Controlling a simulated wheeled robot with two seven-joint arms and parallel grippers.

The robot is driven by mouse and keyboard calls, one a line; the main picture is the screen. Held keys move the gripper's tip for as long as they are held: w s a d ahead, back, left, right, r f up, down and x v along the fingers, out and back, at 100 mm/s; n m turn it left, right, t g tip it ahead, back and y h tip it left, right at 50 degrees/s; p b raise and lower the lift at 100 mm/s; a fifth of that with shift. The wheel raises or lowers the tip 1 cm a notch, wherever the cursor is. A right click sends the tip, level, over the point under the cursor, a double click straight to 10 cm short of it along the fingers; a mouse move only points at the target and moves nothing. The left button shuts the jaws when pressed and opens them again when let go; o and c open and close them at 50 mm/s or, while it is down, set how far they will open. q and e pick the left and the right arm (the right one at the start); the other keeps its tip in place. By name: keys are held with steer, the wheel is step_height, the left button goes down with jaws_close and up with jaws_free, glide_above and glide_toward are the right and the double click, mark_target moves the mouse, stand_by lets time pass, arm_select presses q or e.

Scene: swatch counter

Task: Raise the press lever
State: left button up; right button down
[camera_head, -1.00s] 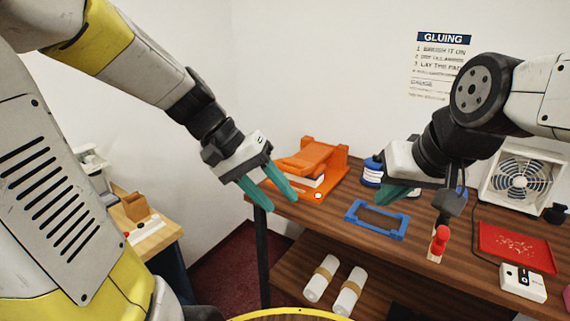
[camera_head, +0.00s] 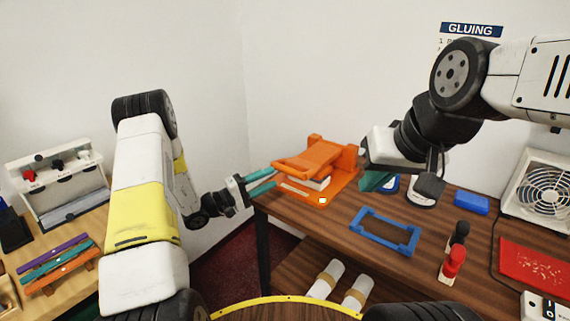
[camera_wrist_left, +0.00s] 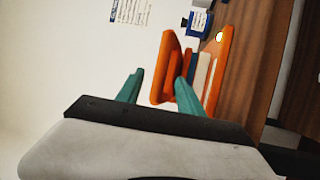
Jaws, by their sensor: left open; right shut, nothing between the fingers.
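The orange press (camera_head: 345,163) stands at the far left corner of the dark wooden table. Its orange lever (camera_head: 308,157) lies low over a pale block on the orange base, slightly tilted. My left gripper (camera_head: 273,179) is open, its two teal fingers at the left end of the press, one above the other. In the left wrist view the lever (camera_wrist_left: 167,68) shows just beyond and between the fingertips (camera_wrist_left: 159,80); whether they touch is unclear. My right gripper (camera_head: 374,182) is shut and empty, to the right of the press and above the table.
A blue frame (camera_head: 362,229) lies on the table in front of the press. A red-topped bottle (camera_head: 453,261), blue block (camera_head: 471,205), red tray (camera_head: 536,266) and white fan (camera_head: 541,188) are further right. Jars stand partly behind my right gripper.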

mark_target(287, 170)
arm_select(q)
steer(key=x, duration=0.7)
steer(key=shift+w+d+f, duration=0.15)
steer(key=shift+w, duration=0.25)
jaws_close()
stand_by(1.1)
